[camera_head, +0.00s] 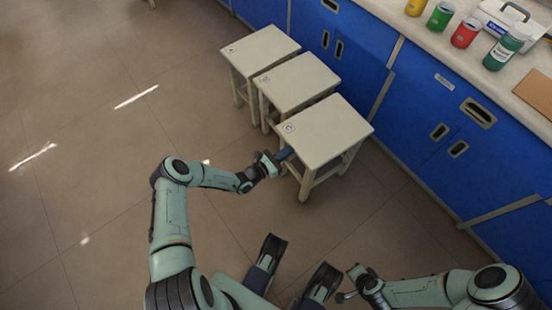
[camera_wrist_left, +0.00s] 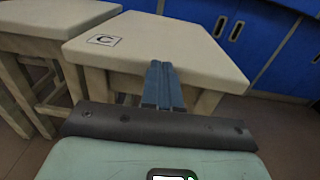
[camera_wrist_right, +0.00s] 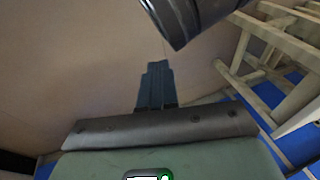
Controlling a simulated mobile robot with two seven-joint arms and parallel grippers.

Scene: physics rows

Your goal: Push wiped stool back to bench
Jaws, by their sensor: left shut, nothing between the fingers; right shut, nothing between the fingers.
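Three pale wooden stools stand in a row beside the blue bench. The nearest stool (camera_head: 325,128) has a label with a letter C, which reads clearly in the left wrist view (camera_wrist_left: 190,45). My left gripper (camera_head: 286,154) is shut and empty at the left front edge of this stool's seat. In the left wrist view its blue fingers (camera_wrist_left: 163,85) overlap the seat's edge; I cannot tell whether they touch. My right gripper (camera_head: 343,297) is shut and empty, low over the floor in front of me. Its fingers show in the right wrist view (camera_wrist_right: 156,85). I cannot tell which stool is wiped.
The middle stool (camera_head: 297,80) and far stool (camera_head: 260,46) stand close beyond the nearest one. The blue bench (camera_head: 420,110) runs along the right, with jars (camera_head: 466,32) and a white case (camera_head: 510,18) on top. Floor (camera_head: 90,130) at left is clear.

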